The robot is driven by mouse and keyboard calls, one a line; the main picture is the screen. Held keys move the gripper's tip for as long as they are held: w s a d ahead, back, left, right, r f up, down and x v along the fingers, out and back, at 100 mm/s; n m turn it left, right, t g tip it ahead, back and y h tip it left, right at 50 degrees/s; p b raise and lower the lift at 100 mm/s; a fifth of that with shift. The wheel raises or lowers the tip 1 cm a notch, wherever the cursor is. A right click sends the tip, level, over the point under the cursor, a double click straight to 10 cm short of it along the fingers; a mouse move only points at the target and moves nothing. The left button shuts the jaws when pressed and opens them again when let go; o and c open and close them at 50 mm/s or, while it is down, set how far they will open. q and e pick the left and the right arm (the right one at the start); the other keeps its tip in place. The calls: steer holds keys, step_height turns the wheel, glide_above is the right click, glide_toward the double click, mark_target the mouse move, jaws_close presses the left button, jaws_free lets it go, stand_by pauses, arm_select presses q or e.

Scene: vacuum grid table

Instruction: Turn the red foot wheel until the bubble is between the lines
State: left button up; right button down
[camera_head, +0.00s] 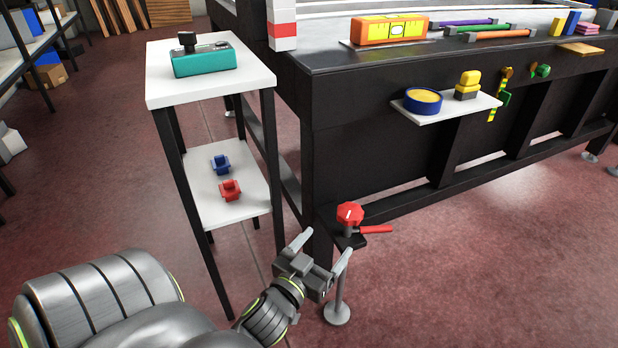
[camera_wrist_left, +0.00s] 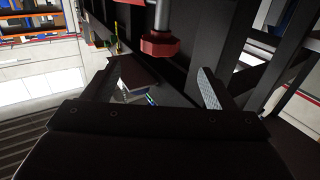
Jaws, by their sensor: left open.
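The red foot wheel (camera_head: 349,213) sits on a black bracket at the table's near corner, with a red lever (camera_head: 376,230) beside it. The wheel also shows at the top of the left wrist view (camera_wrist_left: 160,44). My left gripper (camera_head: 325,246) is open and empty, a little below and left of the wheel and apart from it. Its two fingers (camera_wrist_left: 157,84) are spread in the left wrist view, with nothing between them. The orange level with a yellow bubble window (camera_head: 397,29) lies on the table top; the bubble is too small to read. My right gripper is not in view.
A white side table (camera_head: 165,92) with a teal device (camera_head: 204,60) stands left of the black table (camera_head: 340,125). Blue (camera_head: 220,164) and red (camera_head: 230,190) parts lie on its lower shelf. A white ledge (camera_head: 440,112) projects from the table's front. Floor at right is clear.

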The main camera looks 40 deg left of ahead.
arm_select(q)
steer(key=shift+s+d, duration=0.25)
steer(key=shift+s, duration=1.1)
steer(key=shift+s+d, duration=0.2)
steer(key=shift+s, duration=1.1)
